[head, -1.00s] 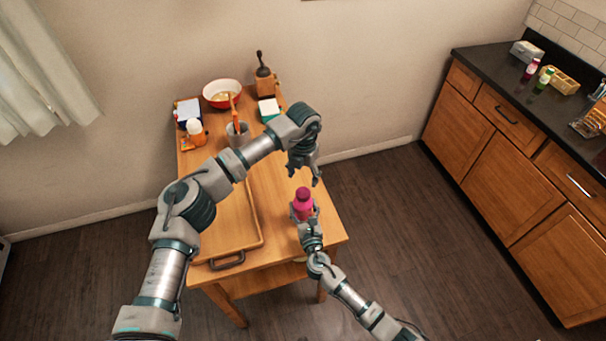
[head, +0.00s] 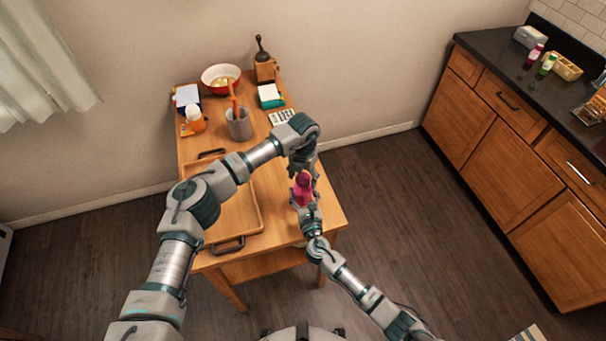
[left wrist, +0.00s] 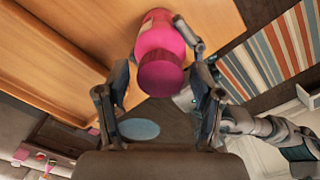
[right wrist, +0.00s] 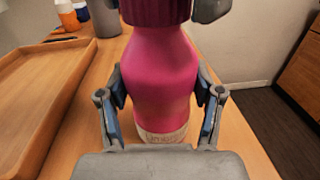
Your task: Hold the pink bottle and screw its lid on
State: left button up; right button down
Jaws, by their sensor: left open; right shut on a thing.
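The pink bottle (head: 302,197) stands upright near the right edge of the wooden table, its darker pink lid (head: 303,179) sitting on top. How tightly the lid sits cannot be told. My right gripper (head: 308,211) is shut around the bottle's body; its fingers flank the bottle in the right wrist view (right wrist: 158,90). My left gripper (head: 303,168) is open just above the bottle, pointing down. In the left wrist view the lid (left wrist: 162,76) lies between and just beyond its open fingers. In the right wrist view, parts of the left fingers show beside the lid (right wrist: 155,10).
A wooden tray (head: 225,225) lies on the table left of the bottle. A grey cup (head: 239,125), a red bowl (head: 221,77), an orange bottle (head: 195,120) and a grinder (head: 264,67) stand farther back. A dark counter (head: 560,105) is at the right.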

pick_arm(q)
jog(key=c, duration=1.2)
jog(key=o, duration=1.4)
jog(key=shift+c, duration=0.2)
jog(key=shift+r, duration=0.15)
notch_tip(320, 180, up, 12)
jog(key=shift+f, duration=0.2)
jog(key=shift+w, duration=0.1)
pick_arm(e)
jog(key=shift+c, duration=0.5)
grip_release()
